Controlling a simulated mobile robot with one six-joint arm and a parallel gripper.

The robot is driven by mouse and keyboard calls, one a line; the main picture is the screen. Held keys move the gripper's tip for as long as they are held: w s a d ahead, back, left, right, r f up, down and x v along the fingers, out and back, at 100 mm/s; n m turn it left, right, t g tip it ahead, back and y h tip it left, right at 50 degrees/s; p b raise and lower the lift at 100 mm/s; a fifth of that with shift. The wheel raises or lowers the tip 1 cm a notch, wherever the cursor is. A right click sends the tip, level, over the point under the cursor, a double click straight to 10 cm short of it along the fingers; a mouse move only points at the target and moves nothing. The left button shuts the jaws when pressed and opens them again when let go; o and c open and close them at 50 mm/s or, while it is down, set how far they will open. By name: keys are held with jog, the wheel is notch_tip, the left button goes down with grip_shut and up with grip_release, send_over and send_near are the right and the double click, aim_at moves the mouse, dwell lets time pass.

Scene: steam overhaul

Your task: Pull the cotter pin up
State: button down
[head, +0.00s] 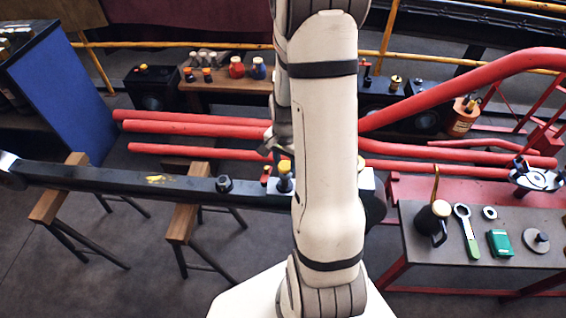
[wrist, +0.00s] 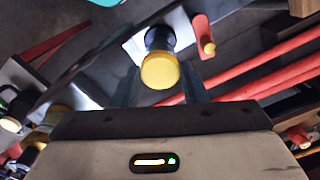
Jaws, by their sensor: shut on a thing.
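A yellow-capped black pin (wrist: 160,70), which I take to be the cotter pin, stands at the pale end block of a long dark rod. It also shows in the head view (head: 284,180), just left of my arm. My gripper (wrist: 159,88) is shut on this pin, with one finger on each side of it in the wrist view. The fingertips are hard to make out, and my arm hides part of the rod end in the head view. A small red piece with a yellow knob (wrist: 203,42) sits beside the pin.
The dark rod (head: 120,176) rests on wooden-topped trestles (head: 185,215). Red pipes (head: 200,130) run behind it. A bench (head: 440,265) at right holds a black can (head: 432,220), a spanner (head: 465,225) and a green box (head: 499,243). Floor is free at front left.

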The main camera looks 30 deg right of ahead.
jog(key=c, duration=1.2)
grip_release()
jog(key=shift+w+r, duration=0.2)
jog(key=shift+w, duration=0.05)
jog(key=o, duration=0.3)
jog(key=shift+s+f, duration=0.1)
jog(key=shift+o, duration=0.2)
notch_tip(320, 180, up, 8)
jog(key=shift+f, duration=0.1)
